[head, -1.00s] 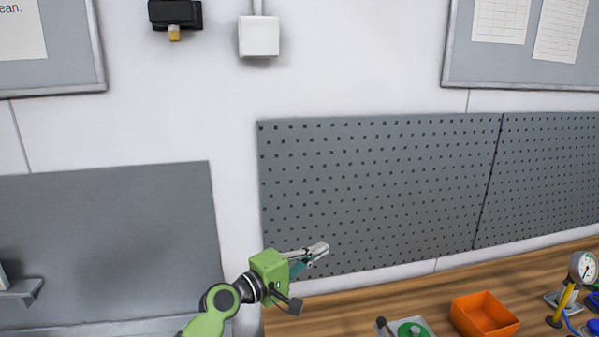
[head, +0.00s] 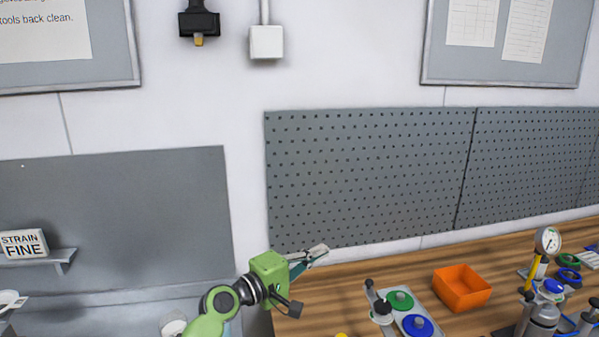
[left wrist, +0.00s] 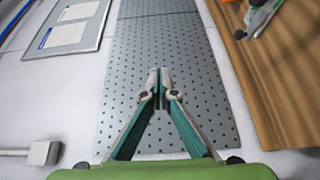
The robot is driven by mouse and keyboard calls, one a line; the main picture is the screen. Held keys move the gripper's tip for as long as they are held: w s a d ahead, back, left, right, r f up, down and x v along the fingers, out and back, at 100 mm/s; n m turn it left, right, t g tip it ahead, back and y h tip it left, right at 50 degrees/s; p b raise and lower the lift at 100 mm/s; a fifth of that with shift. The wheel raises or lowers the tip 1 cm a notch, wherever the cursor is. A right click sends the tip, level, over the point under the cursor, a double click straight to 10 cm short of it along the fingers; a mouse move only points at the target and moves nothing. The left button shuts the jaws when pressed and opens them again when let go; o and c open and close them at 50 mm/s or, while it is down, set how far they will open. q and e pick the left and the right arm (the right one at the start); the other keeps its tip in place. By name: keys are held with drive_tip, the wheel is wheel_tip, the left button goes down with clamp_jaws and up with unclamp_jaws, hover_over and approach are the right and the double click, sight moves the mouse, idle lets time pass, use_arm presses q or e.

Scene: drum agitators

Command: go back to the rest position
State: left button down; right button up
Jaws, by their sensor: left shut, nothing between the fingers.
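My left gripper (head: 318,252) is on its green arm, which comes in from the bottom of the head view. It is raised above the wooden bench (head: 345,283), in front of the lower edge of the grey pegboard (head: 365,175). In the left wrist view its two fingertips (left wrist: 159,75) are together with nothing between them, and the pegboard (left wrist: 165,50) lies beyond. My right gripper is not in view.
On the bench are a plate with green (head: 399,301) and blue (head: 419,326) round pieces, an orange bin (head: 462,288) and a pressure gauge (head: 547,240). A "STRAIN FINE" sign (head: 23,244) stands on a shelf at left.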

use_arm(q)
drive_tip(key=s+a+f+m+g+y, duration=0.2)
drive_tip(key=s+a+f+m+y, duration=0.15)
drive_tip(key=s+f, duration=0.7)
drive_tip(key=s+a+f+m+g+y, duration=0.2)
drive_tip(key=s+a+f+m+g, duration=0.15)
drive_tip(key=s+f, duration=0.75)
drive_tip(key=s+a+f+m+g+y, duration=0.15)
drive_tip(key=s+a+f+y, duration=0.25)
drive_tip(key=s+a, duration=0.6)
drive_tip(key=s+a+f+m+g+y, duration=0.15)
drive_tip(key=s+a+f+y, duration=0.25)
drive_tip(key=s+a, duration=0.6)
drive_tip(key=s+d+f+g+b, duration=0.2)
drive_tip(key=f+b, duration=1)
drive_tip(key=f, duration=2.5)
drive_tip(key=s+a+f+b, duration=0.1)
drive_tip(key=s+f+b, duration=0.4)
drive_tip(key=s+f, duration=0.4)
drive_tip(key=s+a+f+b, duration=0.1)
drive_tip(key=s+f+b, duration=0.4)
drive_tip(key=f, duration=1.2)
drive_tip(key=s, duration=0.4)
drive_tip(key=shift+s+a, duration=0.2)
drive_tip(key=shift+a, duration=0.15)
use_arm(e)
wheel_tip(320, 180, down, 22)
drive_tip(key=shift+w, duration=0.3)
